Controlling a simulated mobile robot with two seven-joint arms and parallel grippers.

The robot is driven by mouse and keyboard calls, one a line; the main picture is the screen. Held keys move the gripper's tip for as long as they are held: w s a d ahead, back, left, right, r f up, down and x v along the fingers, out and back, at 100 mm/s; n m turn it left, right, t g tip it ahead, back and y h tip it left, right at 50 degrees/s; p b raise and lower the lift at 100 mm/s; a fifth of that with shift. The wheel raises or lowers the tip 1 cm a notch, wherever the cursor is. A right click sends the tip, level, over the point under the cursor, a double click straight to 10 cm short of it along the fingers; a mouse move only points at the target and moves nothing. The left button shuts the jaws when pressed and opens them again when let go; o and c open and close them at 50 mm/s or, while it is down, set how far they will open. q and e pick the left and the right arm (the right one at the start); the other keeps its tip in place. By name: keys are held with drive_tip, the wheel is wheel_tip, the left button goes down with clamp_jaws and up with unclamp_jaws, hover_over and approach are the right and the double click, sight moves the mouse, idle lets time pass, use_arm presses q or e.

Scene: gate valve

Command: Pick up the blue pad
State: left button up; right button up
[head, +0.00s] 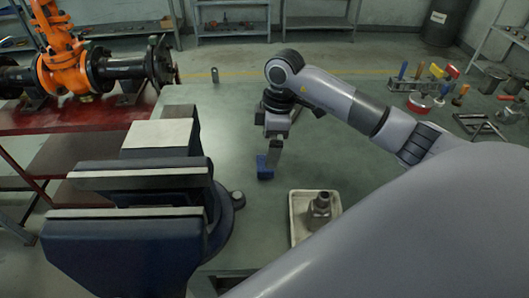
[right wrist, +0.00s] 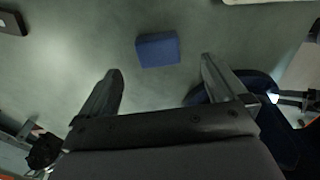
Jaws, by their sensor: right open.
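The blue pad (head: 264,168) is a small block lying on the green-grey bench top, right of the vise. In the right wrist view the blue pad (right wrist: 158,49) lies beyond the fingertips, roughly in line with the gap between them. My right gripper (head: 272,150) points down over the pad in the head view and partly overlaps it there. In the right wrist view my right gripper (right wrist: 160,72) is open with nothing between its fingers. My left gripper is not in view.
A dark blue bench vise (head: 140,185) stands left of the pad. A white tray (head: 293,225) holding a metal fitting (head: 319,208) sits to the lower right. An orange valve (head: 62,60) stands on a red table (head: 60,121) at left. Several tools lie at the right.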

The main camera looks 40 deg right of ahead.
sight(262, 172)
drive_tip(key=shift+w, duration=0.25)
drive_tip(key=shift+d+f, duration=0.1)
drive_tip(key=shift+f, duration=0.05)
drive_tip(key=f, duration=0.4)
drive_tip(key=a+f+p, duration=0.1)
drive_tip(key=f, duration=0.1)
drive_tip(key=shift+w+f, duration=0.2)
drive_tip(key=shift+f, duration=0.15)
drive_tip(key=c, duration=1.1)
